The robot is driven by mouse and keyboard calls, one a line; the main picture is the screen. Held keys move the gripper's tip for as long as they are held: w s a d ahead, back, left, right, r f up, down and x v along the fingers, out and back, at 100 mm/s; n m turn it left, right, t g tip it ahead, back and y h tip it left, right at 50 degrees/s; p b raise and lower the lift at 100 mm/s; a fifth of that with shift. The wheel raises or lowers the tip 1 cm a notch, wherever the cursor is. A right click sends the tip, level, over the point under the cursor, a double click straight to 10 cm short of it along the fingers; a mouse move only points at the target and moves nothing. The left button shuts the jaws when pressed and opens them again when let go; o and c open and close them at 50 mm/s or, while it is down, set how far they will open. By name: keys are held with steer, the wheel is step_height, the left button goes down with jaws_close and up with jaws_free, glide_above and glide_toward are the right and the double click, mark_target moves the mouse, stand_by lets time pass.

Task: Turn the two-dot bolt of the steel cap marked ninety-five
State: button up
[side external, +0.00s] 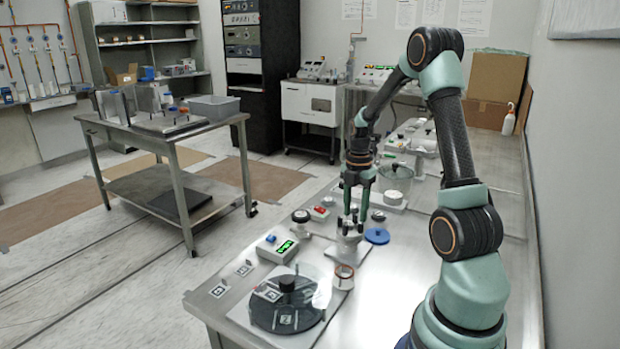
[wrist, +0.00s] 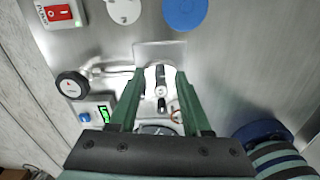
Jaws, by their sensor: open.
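My gripper (side external: 350,216) points down over a small metal fitting (side external: 349,240) on a square plate in the side view. In the wrist view its two green fingers (wrist: 159,72) are apart, one on each side of small upright metal-and-black parts (wrist: 160,80) that look like bolts. I see no contact with them. The fingers and gripper body hide part of the fitting. The dot marks and the number ninety-five are too small to read, so I cannot tell which bolt is the two-dot one.
A blue disc (side external: 377,236) lies right of the fitting. A round gauge (side external: 300,215), a red-switch box (side external: 320,213) and a box with a green display (side external: 279,248) stand left. A black round plate (side external: 270,316) and a copper-banded ring (side external: 343,277) are in front. A glass vessel (side external: 394,180) stands behind.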

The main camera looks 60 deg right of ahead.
steer(key=shift+f, duration=0.5)
jaws_close()
steer(key=shift+m, duration=3)
jaws_free()
